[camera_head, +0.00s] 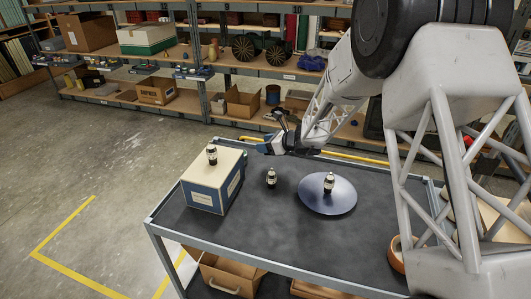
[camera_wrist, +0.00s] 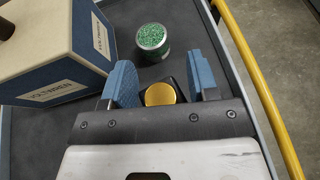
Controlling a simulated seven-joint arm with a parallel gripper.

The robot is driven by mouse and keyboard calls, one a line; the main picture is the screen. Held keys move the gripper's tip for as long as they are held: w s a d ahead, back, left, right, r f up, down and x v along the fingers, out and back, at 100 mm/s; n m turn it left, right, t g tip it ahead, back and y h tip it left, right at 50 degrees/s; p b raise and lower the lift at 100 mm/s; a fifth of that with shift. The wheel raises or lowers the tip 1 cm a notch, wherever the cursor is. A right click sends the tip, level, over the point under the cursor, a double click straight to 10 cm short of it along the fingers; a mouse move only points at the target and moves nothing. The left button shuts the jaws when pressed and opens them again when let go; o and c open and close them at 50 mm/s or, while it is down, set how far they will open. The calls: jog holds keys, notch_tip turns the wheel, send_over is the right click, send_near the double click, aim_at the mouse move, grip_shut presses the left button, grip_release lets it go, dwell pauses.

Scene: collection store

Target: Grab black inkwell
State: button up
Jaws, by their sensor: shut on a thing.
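My gripper (camera_wrist: 162,84) has blue fingers closed on the sides of a small black inkwell with a round gold lid (camera_wrist: 160,94). Only its lid and a little of its dark body show in the wrist view. In the head view my gripper (camera_head: 268,145) is near the far edge of the cart top, right of the box. The held inkwell cannot be made out there.
A cream and blue box (camera_head: 208,192) bears a small dark labelled bottle (camera_head: 212,156). Another bottle (camera_head: 271,179) stands on the cart top (camera_head: 245,235), and one (camera_head: 329,184) on a round plate (camera_head: 335,206). A green speckled jar (camera_wrist: 152,40) stands close ahead. A yellow rail (camera_wrist: 250,70) runs along the edge.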

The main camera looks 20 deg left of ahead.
jog(key=shift+r, duration=1.15)
